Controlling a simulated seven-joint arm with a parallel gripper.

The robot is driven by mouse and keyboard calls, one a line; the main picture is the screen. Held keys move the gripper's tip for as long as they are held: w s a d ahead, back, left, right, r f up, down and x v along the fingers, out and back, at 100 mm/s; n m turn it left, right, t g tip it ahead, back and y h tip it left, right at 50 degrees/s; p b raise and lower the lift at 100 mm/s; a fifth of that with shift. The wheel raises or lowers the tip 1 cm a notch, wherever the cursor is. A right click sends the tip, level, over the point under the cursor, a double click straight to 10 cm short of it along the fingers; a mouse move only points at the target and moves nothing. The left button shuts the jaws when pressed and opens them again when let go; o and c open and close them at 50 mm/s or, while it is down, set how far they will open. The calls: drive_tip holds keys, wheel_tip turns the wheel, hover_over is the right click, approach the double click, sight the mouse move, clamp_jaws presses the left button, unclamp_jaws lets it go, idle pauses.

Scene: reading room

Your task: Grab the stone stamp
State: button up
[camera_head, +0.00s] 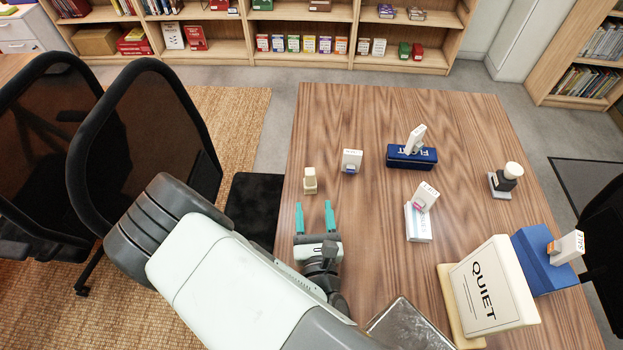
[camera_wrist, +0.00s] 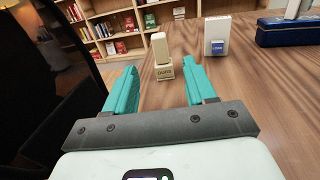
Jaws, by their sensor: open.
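A small beige stone stamp (camera_head: 310,180) stands upright near the left edge of the wooden table. In the wrist view the stamp (camera_wrist: 162,58) shows a tall narrow handle on a wider block with dark lettering. My gripper (camera_head: 314,206) is open, with its two teal fingers pointing at the stamp. The stamp lies just beyond the fingertips, roughly centred between them in the wrist view (camera_wrist: 159,68). Nothing is between the fingers, and they appear not to touch the stamp.
A black chair (camera_head: 140,135) stands left.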

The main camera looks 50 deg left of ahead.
sight(310, 179)
drive_tip(key=x, duration=1)
drive_tip(key=shift+w+a+f, duration=0.15)
drive_tip(key=shift+a, duration=0.05)
drive_tip(key=c, duration=0.9)
clamp_jaws()
